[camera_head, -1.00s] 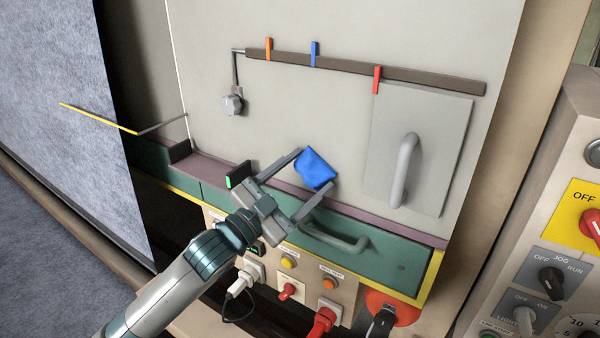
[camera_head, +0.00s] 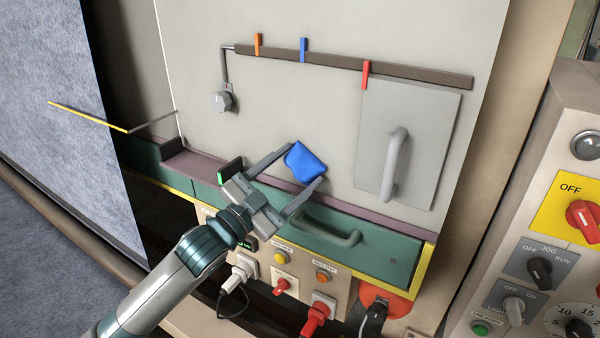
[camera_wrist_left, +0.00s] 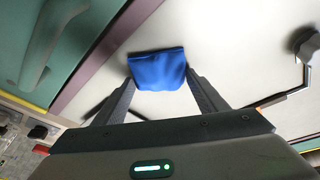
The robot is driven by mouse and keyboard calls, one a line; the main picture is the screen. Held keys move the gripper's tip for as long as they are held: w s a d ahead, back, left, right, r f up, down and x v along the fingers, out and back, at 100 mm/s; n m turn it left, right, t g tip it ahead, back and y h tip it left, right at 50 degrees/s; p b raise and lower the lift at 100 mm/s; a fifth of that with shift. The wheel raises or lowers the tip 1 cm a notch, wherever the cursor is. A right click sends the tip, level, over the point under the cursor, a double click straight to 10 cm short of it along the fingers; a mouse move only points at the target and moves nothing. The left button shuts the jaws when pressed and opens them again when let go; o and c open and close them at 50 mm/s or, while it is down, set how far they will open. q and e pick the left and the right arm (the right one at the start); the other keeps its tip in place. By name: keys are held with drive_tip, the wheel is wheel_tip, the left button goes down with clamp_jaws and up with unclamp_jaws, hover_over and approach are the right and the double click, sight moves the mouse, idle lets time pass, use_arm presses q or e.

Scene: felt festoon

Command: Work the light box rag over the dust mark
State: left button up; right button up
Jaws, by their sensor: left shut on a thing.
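The rag is a folded blue cloth (camera_head: 305,162), in front of the lower part of the pale upright panel (camera_head: 300,105). My left gripper (camera_head: 302,168) is shut on the rag, with one finger at each side of it. The rag also shows between the fingertips in the left wrist view (camera_wrist_left: 158,70), close to the panel; whether it touches the panel I cannot tell. I make out no dust mark; it may be hidden behind the rag or gripper. My right gripper is not in view.
A dark rail (camera_head: 380,68) with orange, blue and red clips crosses the panel. A grey knob (camera_head: 222,101) hangs left, and a plate with a handle (camera_head: 395,165) is at right. A green drawer (camera_head: 380,250) with a handle lies below, above switches and plugs.

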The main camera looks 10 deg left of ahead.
use_arm(q)
drive_tip(key=shift+w+a, duration=0.2)
drive_tip(key=shift+a, duration=0.2)
drive_tip(key=shift+d, duration=0.15)
drive_tip(key=shift+s+d+p, duration=0.2)
drive_tip(key=shift+s+d, duration=0.05)
drive_tip(key=shift+d, duration=0.3)
drive_tip(key=shift+s+d+p, duration=0.2)
drive_tip(key=shift+d, duration=0.3)
drive_tip(key=shift+a, duration=0.15)
drive_tip(key=shift+w+a, duration=0.25)
drive_tip(key=shift+a, duration=0.2)
drive_tip(key=shift+s, duration=0.1)
